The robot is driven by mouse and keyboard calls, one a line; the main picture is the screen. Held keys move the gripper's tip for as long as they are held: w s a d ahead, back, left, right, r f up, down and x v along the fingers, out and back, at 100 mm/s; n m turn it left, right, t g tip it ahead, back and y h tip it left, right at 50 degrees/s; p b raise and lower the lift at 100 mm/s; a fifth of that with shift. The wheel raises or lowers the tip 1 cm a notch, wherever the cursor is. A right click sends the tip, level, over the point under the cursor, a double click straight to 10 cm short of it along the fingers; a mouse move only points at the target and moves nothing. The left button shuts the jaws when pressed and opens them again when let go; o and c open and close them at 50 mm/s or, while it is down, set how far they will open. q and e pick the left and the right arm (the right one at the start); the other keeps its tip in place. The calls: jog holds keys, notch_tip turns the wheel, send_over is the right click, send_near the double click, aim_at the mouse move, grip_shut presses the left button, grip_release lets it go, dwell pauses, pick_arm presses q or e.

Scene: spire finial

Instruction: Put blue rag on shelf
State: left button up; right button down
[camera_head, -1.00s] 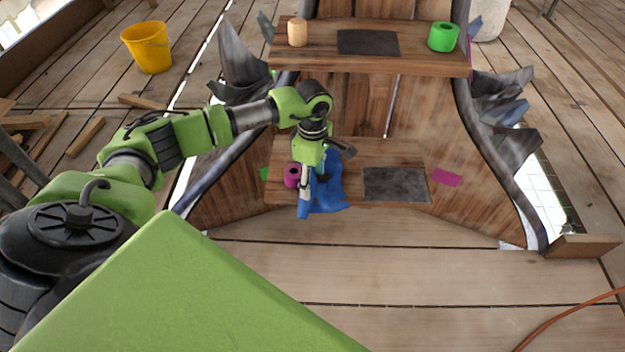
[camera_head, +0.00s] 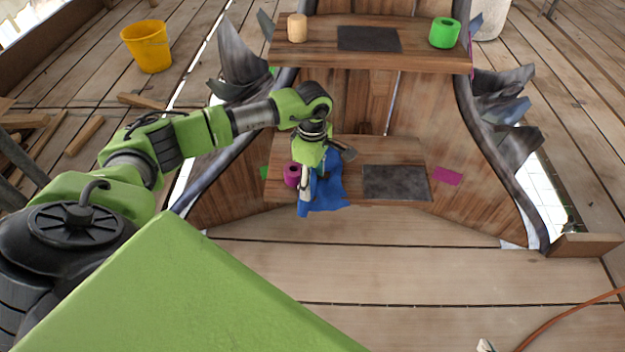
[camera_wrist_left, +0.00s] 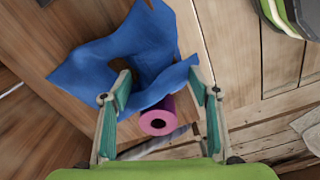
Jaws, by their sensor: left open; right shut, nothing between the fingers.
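The crumpled blue rag (camera_head: 328,192) lies on the left part of the lower shelf board (camera_head: 400,152) and hangs over its front edge. My left gripper (camera_head: 306,198) points down at the rag's left side, partly covering it. In the left wrist view the rag (camera_wrist_left: 140,45) spreads beyond and between the open fingers of this gripper (camera_wrist_left: 160,88); whether they touch it I cannot tell. The upper shelf board (camera_head: 420,58) is higher up behind. My right gripper (camera_head: 486,346) shows only as a small tip at the bottom edge; it is shut and empty.
A magenta roll (camera_head: 291,174) stands just left of the rag, close to my left gripper. Dark mats lie on the lower board (camera_head: 396,183) and upper board (camera_head: 368,39). The upper board carries a wooden cylinder (camera_head: 297,28) and a green roll (camera_head: 445,33). A yellow bucket (camera_head: 147,47) is far left.

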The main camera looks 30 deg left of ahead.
jog(key=shift+w+a, duration=0.1)
jog(key=shift+w, duration=0.05)
pick_arm(q)
jog(key=shift+c, duration=0.5)
grip_shut()
pick_arm(e)
jog(key=shift+r, duration=0.1)
